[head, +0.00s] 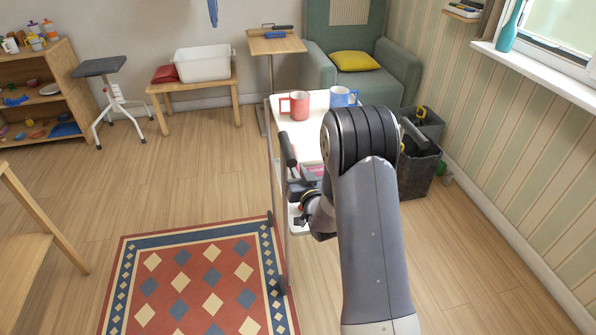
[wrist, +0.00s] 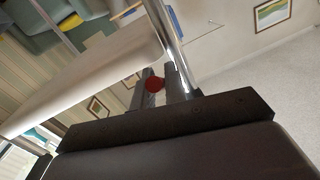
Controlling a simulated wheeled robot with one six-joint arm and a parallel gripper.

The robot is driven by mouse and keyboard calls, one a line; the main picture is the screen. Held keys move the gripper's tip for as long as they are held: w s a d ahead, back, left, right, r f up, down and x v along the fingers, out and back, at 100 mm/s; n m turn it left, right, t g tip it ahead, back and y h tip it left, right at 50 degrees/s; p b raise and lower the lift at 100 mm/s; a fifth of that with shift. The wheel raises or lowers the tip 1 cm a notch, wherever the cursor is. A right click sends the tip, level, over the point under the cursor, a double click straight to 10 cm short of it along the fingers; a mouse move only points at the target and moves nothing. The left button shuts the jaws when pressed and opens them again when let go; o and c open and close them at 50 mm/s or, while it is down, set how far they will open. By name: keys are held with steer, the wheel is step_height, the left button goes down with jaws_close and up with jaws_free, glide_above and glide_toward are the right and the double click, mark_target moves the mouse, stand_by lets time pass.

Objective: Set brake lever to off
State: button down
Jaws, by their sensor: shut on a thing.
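A trolley with white shelves (head: 309,133) and a metal frame stands in the middle of the head view. In the wrist view a round red knob (wrist: 154,85), which looks like the end of the brake lever, sits between the fingers of my gripper (wrist: 160,82), beside a metal post (wrist: 166,30). My gripper is shut on it. In the head view my gripper (head: 304,212) is low at the trolley's near left side, partly covered by my arm. The lever's setting and any off mark cannot be made out.
Dark bins (head: 421,172) stand to the right. A patterned rug (head: 200,280) lies at left; open floor surrounds it.

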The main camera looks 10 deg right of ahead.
steer(key=shift+s+r+g+p, duration=0.2)
steer(key=shift+r+g+p, duration=0.3)
steer(key=shift+r+p, duration=0.15)
steer(key=shift+s+r+g+p, duration=0.15)
steer(key=shift+r+g+p, duration=0.15)
steer(key=shift+g+p, duration=0.3)
steer(key=shift+s+g+p, duration=0.1)
steer(key=shift+g+p, duration=0.2)
steer(key=c, duration=1.5)
jaws_free()
steer(key=shift+f, duration=0.1)
steer(key=b+v, duration=0.1)
steer(key=v, duration=1)
steer(key=shift+a, duration=0.15)
